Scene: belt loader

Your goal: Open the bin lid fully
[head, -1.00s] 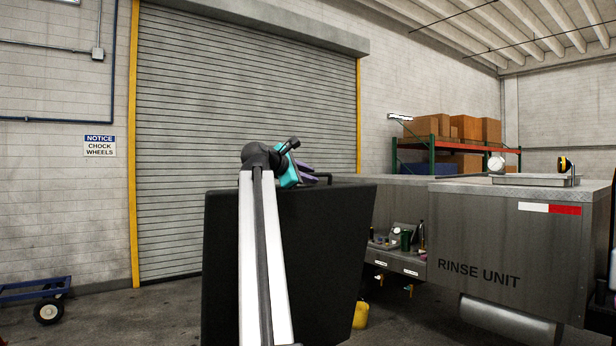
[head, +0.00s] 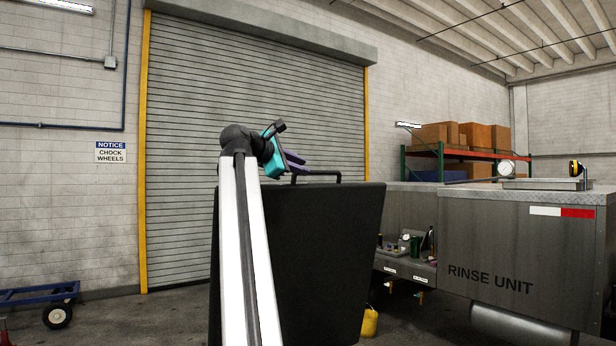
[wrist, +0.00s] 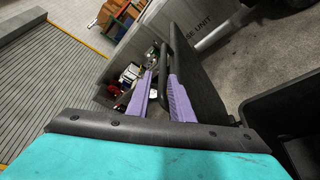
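The bin lid (head: 300,250) is a large black panel standing raised in front of me in the head view. Its dark bar handle (head: 318,173) runs along its top edge. The wrist view shows the lid (wrist: 205,85) on the right and the bin's open dark interior (wrist: 290,115) at lower right. My gripper (head: 297,160), teal with purple fingers, is at the left end of the handle. In the wrist view, the fingers (wrist: 160,90) are spread apart with the handle (wrist: 163,70) seen between them. Gaps show beside the bar; contact is unclear.
A grey rinse unit (head: 520,245) stands to the right, with a shelf of bottles (head: 405,258) and a yellow jug (head: 369,322) near it. A roller door (head: 250,100) is behind. A blue cart (head: 40,293) stands at far left. Floor between is clear.

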